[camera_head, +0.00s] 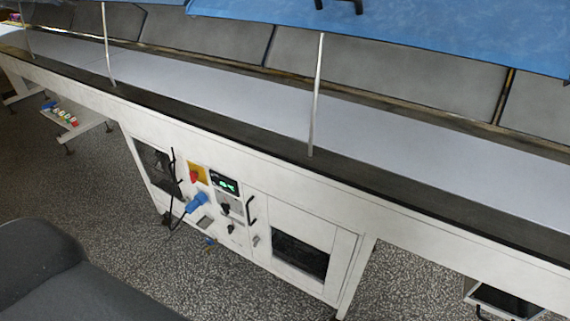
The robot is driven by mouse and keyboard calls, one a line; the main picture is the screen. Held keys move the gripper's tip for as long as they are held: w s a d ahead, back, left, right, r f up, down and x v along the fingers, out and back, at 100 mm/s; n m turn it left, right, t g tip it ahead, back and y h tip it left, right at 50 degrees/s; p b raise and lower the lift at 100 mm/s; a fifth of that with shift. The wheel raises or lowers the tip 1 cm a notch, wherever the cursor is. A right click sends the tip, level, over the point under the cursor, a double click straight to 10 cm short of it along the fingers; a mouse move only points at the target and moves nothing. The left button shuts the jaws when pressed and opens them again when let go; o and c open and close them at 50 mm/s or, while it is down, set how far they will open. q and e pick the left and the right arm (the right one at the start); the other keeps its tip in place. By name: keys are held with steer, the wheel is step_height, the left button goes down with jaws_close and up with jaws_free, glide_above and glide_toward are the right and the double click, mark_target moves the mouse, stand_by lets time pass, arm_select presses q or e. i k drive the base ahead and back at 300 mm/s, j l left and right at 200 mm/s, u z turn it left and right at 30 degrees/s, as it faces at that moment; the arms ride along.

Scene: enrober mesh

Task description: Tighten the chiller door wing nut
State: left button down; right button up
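A long white chiller machine (400,235) with a pale belt (400,120) runs diagonally across the head view. Its lower cabinet has a white door (310,231) with a dark opening (300,255) in its lower part. A black handle (251,211) is by the door's left edge. A small metal fitting (256,240) sits just below that handle; it is too small to tell whether it is the wing nut. Neither of my grippers is in view.
Left of the door are a red and yellow switch (196,174), a lit green display (226,184) and a blue plug (195,204) with a black cable. Blue raised covers (450,35) hang above the belt. Speckled floor (400,290) shows in front of the machine.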

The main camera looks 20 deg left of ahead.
mark_target(255, 239)
steer(key=u, duration=1.05)
steer(key=i+j, duration=0.1)
steer(key=i, duration=0.45)
steer(key=i+j+z, duration=0.1)
steer(key=i, duration=0.45)
